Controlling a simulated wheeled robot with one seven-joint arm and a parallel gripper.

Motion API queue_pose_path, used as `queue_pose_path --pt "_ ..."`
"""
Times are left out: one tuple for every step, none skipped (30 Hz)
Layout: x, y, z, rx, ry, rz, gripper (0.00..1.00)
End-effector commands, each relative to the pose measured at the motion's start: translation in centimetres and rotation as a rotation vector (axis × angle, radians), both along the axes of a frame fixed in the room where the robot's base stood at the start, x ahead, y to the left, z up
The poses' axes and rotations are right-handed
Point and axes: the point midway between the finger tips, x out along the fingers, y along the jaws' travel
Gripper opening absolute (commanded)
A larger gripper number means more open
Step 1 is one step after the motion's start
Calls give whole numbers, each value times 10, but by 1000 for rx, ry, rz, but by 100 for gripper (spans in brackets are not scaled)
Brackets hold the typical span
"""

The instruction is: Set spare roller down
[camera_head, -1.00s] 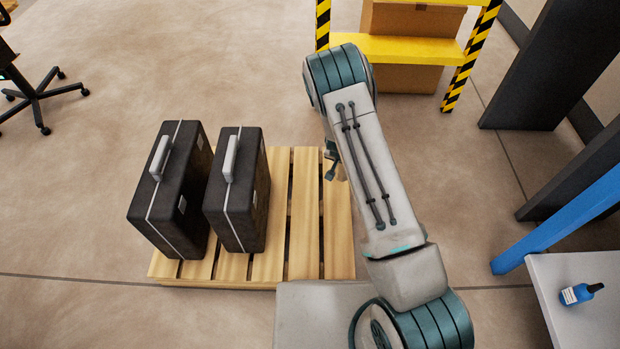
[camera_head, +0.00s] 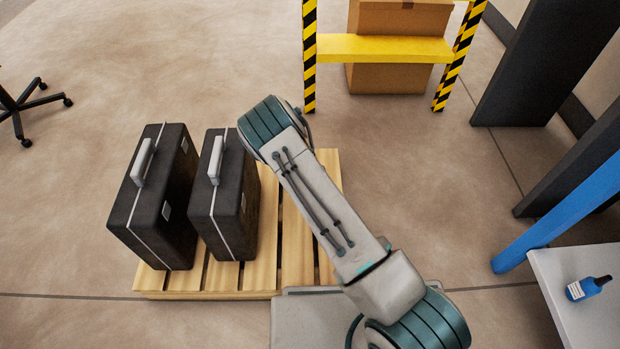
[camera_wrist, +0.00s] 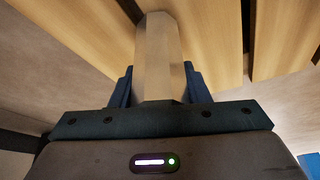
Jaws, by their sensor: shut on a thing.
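The spare roller (camera_wrist: 158,60) appears in the wrist view as a pale, faceted bar. My gripper (camera_wrist: 156,85) is shut on it, with a dark blue finger on each side. The bar's far end points toward the wooden slats of the pallet (camera_wrist: 210,30); I cannot tell whether it touches them. In the head view my arm hides the gripper and the roller. The pallet (camera_head: 262,275) lies on the floor there, and my arm reaches over its right part.
Two black cases (camera_head: 155,200) (camera_head: 225,200) stand on the pallet's left and middle. A yellow-and-black striped rack (camera_head: 385,48) with cardboard boxes (camera_head: 395,78) stands behind. A white table (camera_head: 575,300) with a blue bottle (camera_head: 588,288) is at right, beside a blue post (camera_head: 555,225).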

Motion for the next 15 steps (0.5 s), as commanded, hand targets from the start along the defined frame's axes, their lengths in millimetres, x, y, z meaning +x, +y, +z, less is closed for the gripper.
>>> queue_pose_path --pt "2 0 3 1 -4 0 3" --pt "1 0 3 1 -4 0 3" --pt "1 0 3 1 -4 0 3" --pt "1 0 3 1 -4 0 3" --pt "1 0 3 1 -3 1 3" --pt "1 0 2 1 -3 1 3" --pt "1 0 1 1 -3 1 3" --pt "1 0 0 1 -3 1 3" --pt "1 0 -1 1 -3 1 3" --pt "1 0 -1 0 -1 1 47" --pt "1 0 -1 0 -1 1 56" --pt "0 0 -1 0 -1 1 64" --pt "0 0 -1 0 -1 1 64" --pt "0 0 -1 0 -1 1 64" --pt "0 0 -1 0 -1 0 64"
